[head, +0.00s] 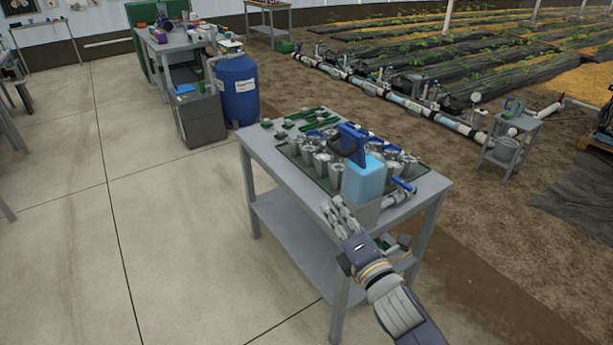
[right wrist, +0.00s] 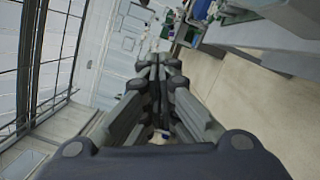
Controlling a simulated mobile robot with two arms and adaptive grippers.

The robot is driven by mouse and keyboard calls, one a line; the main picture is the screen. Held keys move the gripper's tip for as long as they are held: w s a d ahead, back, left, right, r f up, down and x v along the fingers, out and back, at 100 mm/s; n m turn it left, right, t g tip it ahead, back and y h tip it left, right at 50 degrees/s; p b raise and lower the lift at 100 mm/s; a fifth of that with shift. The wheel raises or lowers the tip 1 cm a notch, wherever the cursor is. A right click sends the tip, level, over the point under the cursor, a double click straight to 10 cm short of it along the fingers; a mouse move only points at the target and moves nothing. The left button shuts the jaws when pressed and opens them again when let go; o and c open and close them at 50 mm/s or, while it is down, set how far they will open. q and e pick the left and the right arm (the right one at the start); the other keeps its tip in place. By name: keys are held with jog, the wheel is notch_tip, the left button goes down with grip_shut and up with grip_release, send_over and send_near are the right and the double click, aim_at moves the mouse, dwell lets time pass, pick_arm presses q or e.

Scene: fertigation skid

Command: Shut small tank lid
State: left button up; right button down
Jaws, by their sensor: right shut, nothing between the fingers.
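The small tank (head: 363,183), a light-blue box with a grey lower part, stands at the near right end of the grey table. Its dark blue lid (head: 353,146) stands up steeply above the tank's top, at its back left, with a dark loop beside it. The lid appears open. My right gripper (head: 337,207) is just left of the tank's lower part and below the lid, and it looks apart from the lid. In the right wrist view its fingers (right wrist: 157,66) are together with nothing between them; neither tank nor lid shows there. My left gripper is out of view.
Several grey cups (head: 308,152) crowd the table (head: 262,158) behind and left of the tank. A white pipe piece with a blue handle (head: 403,186) lies right of it. A blue barrel (head: 237,90) stands farther back. The floor (head: 160,220) at left is clear.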

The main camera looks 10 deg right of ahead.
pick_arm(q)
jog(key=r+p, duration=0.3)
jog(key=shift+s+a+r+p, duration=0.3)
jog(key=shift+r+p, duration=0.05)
pick_arm(e)
jog(key=w+d+r, duration=0.1)
jog(key=w+r, duration=0.3)
jog(key=w, duration=0.7)
jog(key=shift+d, duration=0.35)
jog(key=shift+r, duration=0.1)
